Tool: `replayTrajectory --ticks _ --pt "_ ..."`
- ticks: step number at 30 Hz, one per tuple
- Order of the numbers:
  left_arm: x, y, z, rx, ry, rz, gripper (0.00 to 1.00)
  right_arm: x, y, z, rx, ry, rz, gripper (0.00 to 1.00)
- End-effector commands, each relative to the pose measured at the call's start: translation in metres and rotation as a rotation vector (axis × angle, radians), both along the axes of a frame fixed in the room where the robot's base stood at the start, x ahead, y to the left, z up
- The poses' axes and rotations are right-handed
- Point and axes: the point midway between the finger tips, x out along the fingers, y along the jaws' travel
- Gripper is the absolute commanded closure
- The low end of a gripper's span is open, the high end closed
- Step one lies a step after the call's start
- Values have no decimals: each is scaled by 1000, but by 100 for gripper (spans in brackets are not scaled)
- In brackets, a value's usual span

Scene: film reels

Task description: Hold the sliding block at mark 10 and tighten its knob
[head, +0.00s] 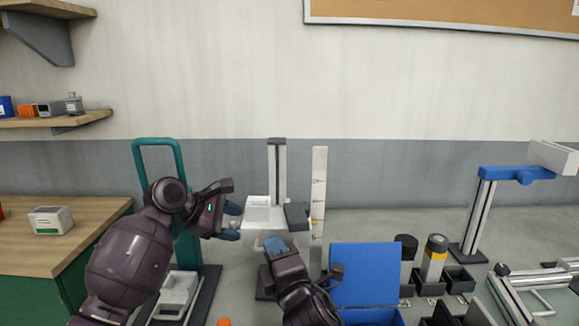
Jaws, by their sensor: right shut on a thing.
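A pale sliding block (262,214) sits on an upright grey column (277,165), with a dark grey piece (296,216) at its right. A pale scale strip (318,200) with small marks stands upright to the right; its numbers are too small to read surely. My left gripper (232,221) is open, its blue fingertips apart, close to the block's left side. My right gripper (274,246) is shut at the block's lower front, on what appears to be the knob. The fingers hide the knob itself.
A teal-handled frame (157,143) stands behind my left arm. A blue open lid (365,272) is right of my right gripper, with dark bins (460,279) and cylinders (434,258) beyond. A wooden-topped bench (85,232) is at the left.

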Motion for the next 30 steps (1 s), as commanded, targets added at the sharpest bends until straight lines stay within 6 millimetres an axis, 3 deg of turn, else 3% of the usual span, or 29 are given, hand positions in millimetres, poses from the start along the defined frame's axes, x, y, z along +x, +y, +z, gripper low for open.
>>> replayTrajectory --ticks 1,8,30 --pt "-5 -12 -4 -7 13 -23 38 -2 5 7 5 -14 10 100" --pt "-6 -11 -6 -6 18 -23 38 -1 4 6 5 -13 9 100" --pt "-30 20 -9 2 21 -13 38 2 -2 4 3 -6 -5 100"
